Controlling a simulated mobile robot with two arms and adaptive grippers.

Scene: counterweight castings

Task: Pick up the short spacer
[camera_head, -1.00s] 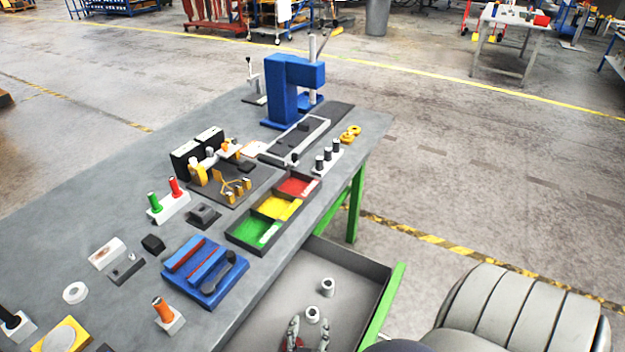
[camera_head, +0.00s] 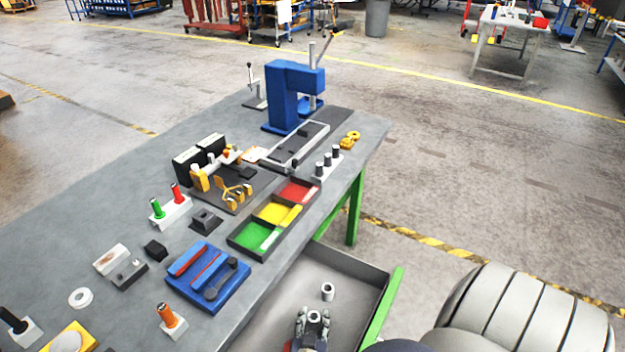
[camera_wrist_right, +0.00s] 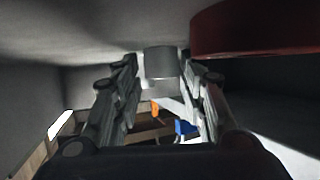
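Two pale grey ring-shaped spacers stand in the open drawer (camera_head: 350,262) below the table. The nearer spacer (camera_head: 314,316) looks the shorter one; the farther spacer (camera_head: 327,291) stands just beyond it. My right gripper (camera_head: 313,318) is down in the drawer with its fingers on either side of the nearer spacer. In the right wrist view a grey cylinder (camera_wrist_right: 160,62) sits between the tips of the right gripper (camera_wrist_right: 160,70), with a narrow gap to each finger, so the gripper looks open. My left gripper is not in view.
A red round object (camera_wrist_right: 250,28) shows at the upper right of the wrist view. The tabletop holds a blue fixture (camera_head: 208,277) and coloured trays (camera_head: 262,237) above the drawer.

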